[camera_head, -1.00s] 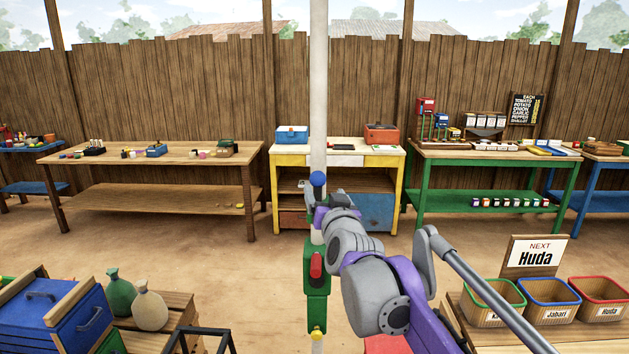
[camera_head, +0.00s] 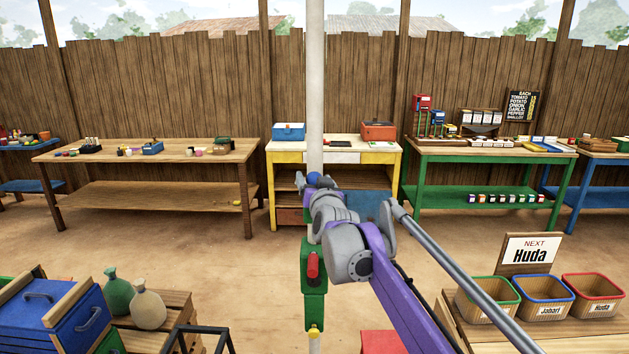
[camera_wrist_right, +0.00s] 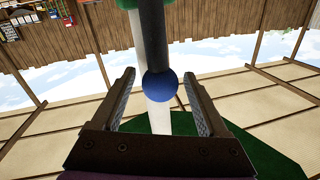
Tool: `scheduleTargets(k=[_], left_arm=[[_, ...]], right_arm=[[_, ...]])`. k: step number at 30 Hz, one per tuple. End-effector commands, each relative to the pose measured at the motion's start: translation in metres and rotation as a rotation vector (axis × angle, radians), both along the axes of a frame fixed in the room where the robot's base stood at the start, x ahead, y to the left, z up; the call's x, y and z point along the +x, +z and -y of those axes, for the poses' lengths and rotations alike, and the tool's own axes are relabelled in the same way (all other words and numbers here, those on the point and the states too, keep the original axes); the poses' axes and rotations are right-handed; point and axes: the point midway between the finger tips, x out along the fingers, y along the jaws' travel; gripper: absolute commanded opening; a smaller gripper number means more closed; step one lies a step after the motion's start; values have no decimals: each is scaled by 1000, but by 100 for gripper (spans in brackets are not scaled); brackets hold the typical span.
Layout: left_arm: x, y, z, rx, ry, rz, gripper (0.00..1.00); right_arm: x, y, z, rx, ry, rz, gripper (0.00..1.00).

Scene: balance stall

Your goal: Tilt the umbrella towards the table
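The white umbrella pole (camera_head: 315,90) stands upright in the middle of the head view. A green housing (camera_head: 314,258) with a red handle (camera_head: 313,266) is fixed on it. A blue knob (camera_head: 313,179) shows above the housing; in the right wrist view the knob (camera_wrist_right: 160,87) ends a dark lever (camera_wrist_right: 152,35). My right gripper (camera_wrist_right: 158,74) is open, with one finger on each side of the knob and visible gaps. A green surface (camera_wrist_right: 245,145), possibly the canopy, shows in the wrist view. My left gripper is out of view.
A yellow-framed table (camera_head: 284,158) stands behind the pole, between a wooden table (camera_head: 90,155) and a green one (camera_head: 428,156). A blue cooler (camera_head: 60,320) is at the front left. Several baskets (camera_head: 487,310) stand at the front right. Bare ground lies between.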

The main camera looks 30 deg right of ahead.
Motion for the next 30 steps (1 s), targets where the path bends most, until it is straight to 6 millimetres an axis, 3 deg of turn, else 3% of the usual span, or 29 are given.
scheduleTargets(k=[2, 12, 30], left_arm=[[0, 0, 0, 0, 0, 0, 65], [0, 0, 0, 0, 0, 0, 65], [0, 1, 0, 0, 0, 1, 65]], right_arm=[[0, 0, 0, 0, 0, 0, 61], [0, 0, 0, 0, 0, 0, 0], [2, 0, -4, 48, 1, 30, 0]])
